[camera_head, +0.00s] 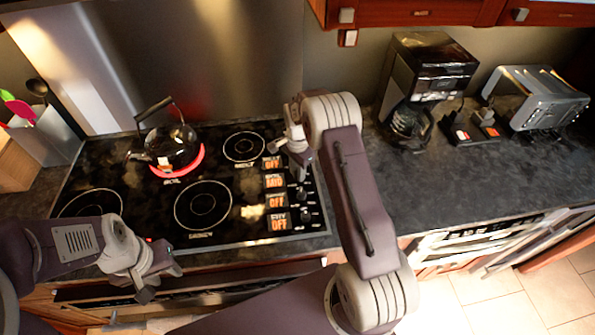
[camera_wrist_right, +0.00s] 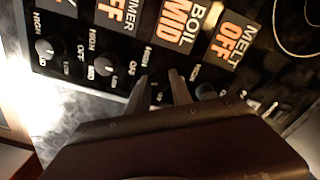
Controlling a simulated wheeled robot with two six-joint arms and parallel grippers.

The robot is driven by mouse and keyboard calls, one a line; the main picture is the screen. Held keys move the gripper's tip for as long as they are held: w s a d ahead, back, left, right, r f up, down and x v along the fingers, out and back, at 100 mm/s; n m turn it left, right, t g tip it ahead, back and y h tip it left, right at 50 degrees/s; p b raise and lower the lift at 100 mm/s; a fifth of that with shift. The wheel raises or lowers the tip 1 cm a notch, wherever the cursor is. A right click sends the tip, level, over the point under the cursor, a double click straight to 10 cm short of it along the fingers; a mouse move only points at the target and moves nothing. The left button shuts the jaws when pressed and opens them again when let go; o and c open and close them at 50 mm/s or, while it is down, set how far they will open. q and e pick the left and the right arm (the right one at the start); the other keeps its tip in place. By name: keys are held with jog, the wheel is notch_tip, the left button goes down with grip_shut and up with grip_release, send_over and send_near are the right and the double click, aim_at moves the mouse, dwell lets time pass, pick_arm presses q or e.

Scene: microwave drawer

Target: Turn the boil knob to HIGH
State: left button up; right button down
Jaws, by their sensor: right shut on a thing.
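The boil display (camera_head: 275,181) reads MID; it also shows in the right wrist view (camera_wrist_right: 181,21). The boil knob is mostly hidden between the fingers of my right gripper (camera_wrist_right: 160,80), which is shut on it. In the head view this gripper (camera_head: 300,168) reaches down onto the knob column from behind the display's right side. The other displays read OFF, including the melt display (camera_wrist_right: 234,42). A dark kettle (camera_head: 172,145) sits on a burner with a glowing red ring. My left gripper (camera_head: 160,283) is open and empty in front of the stove's front edge.
Other knobs (camera_wrist_right: 103,66) sit close beside my right gripper. A coffee maker (camera_head: 425,80) and a toaster (camera_head: 540,98) stand on the right counter. A utensil holder (camera_head: 45,135) stands at the left.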

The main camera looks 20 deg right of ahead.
jog(key=m, duration=0.4)
jog(key=shift+w+d+r+m, duration=0.1)
jog(key=shift+w+r+m, duration=0.1)
jog(key=shift+w+m, duration=0.1)
jog(key=shift+m, duration=2.3)
jog(key=c, duration=1.2)
grip_release()
jog(key=shift+s, duration=0.1)
jog(key=shift+o, duration=0.3)
jog(key=shift+s+f, duration=0.1)
